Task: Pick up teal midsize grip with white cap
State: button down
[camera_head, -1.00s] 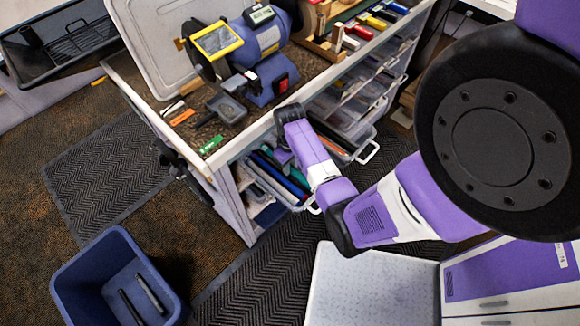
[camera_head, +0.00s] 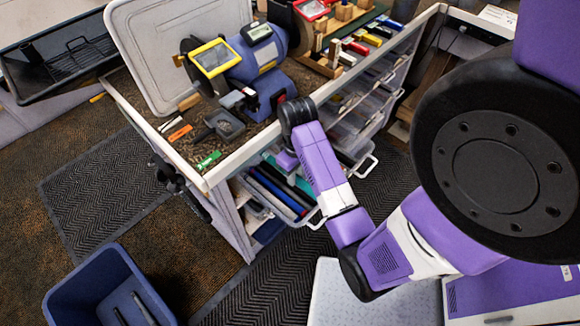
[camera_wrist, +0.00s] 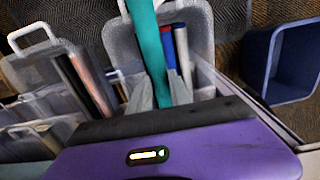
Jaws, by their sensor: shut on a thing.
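A teal grip (camera_wrist: 150,50) runs lengthwise between the two grey fingers of my gripper (camera_wrist: 160,93) in the wrist view. The fingers are shut on it, and its far end runs out of the top of the picture. I cannot make out a white cap. In the head view my forearm and wrist (camera_head: 297,112) reach over the open lower drawer at the bench's front, and the fingers are hidden. Blue and red grips (camera_wrist: 181,45) lie close to the right of the teal one, in or above a clear bin.
The clear open drawer (camera_head: 317,222) holds several long grips under my arm. Stacked clear drawers (camera_head: 350,115) stand beside it. The bench top (camera_head: 165,112) carries a grinder (camera_head: 262,60) and small tools. A blue bin (camera_head: 75,285) stands on the floor at lower left.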

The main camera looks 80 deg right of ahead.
jog(key=s+a+b, duration=0.1)
jog(key=s+a, duration=0.6)
jog(key=a, duration=0.3)
jog(key=shift+s+a+b, duration=0.15)
jog(key=shift+b, duration=0.15)
notch_tip(320, 180, up, 5)
jog(key=p, duration=0.6)
